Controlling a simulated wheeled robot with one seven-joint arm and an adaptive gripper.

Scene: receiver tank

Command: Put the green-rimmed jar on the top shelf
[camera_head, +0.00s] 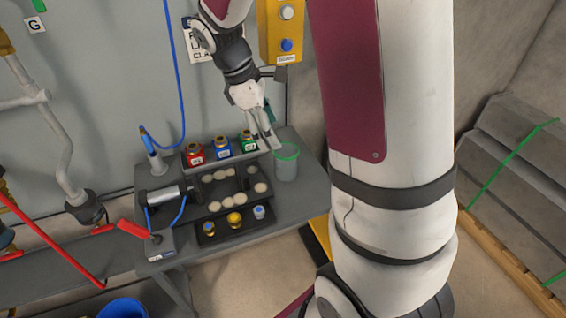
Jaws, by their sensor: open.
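The green-rimmed jar (287,167) is a clear grey container with a green rim. It stands upright on the grey table, just right of a dark stepped rack. The rack's top shelf (222,161) is the back tier and holds a red (195,155), a blue (222,149) and a green (248,143) bottle. My gripper (266,145) points down with its fingers apart, over the rack's right end and just left of the jar's rim. It holds nothing that I can see. I cannot tell whether a finger touches the rim. The gripper partly covers the green bottle.
The rack's middle tier (240,200) carries several pale discs. A lower tray (245,230) holds small capped vials. A metal cylinder device (165,195) and a red-handled box (158,245) stand at the left. The table's right edge lies close beyond the jar.

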